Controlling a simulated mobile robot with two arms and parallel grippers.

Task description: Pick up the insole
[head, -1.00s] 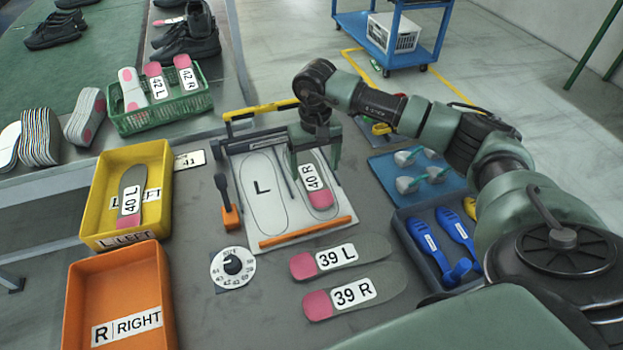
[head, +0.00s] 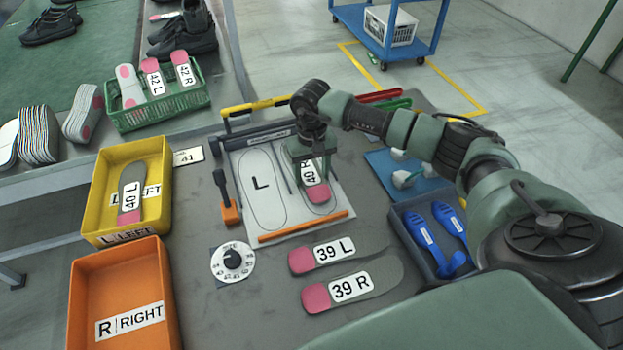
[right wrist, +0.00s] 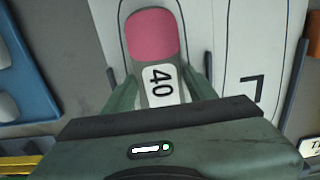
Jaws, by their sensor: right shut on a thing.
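The 40 R insole (head: 318,192), grey with a pink heel and a white label, lies on the right outline of the white fitting board (head: 325,226). My right gripper (head: 309,178) is over it from above, shut on its sides. In the right wrist view the same insole (right wrist: 154,36) sits between the two fingers, pink end away from the palm. I cannot tell whether it is lifted off the board. The L outline beside it is empty. The 39 L insole (head: 368,248) and 39 R insole (head: 384,280) lie on the table in front. My left gripper is not in view.
A yellow LEFT bin (head: 97,205) holds the 40 L insole (head: 131,190). The orange RIGHT bin (head: 118,290) is empty. A dial (head: 233,262), an orange-based lever (head: 230,212) and a green basket (head: 160,112) stand nearby. A bin with blue shoe forms (head: 430,240) is at right.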

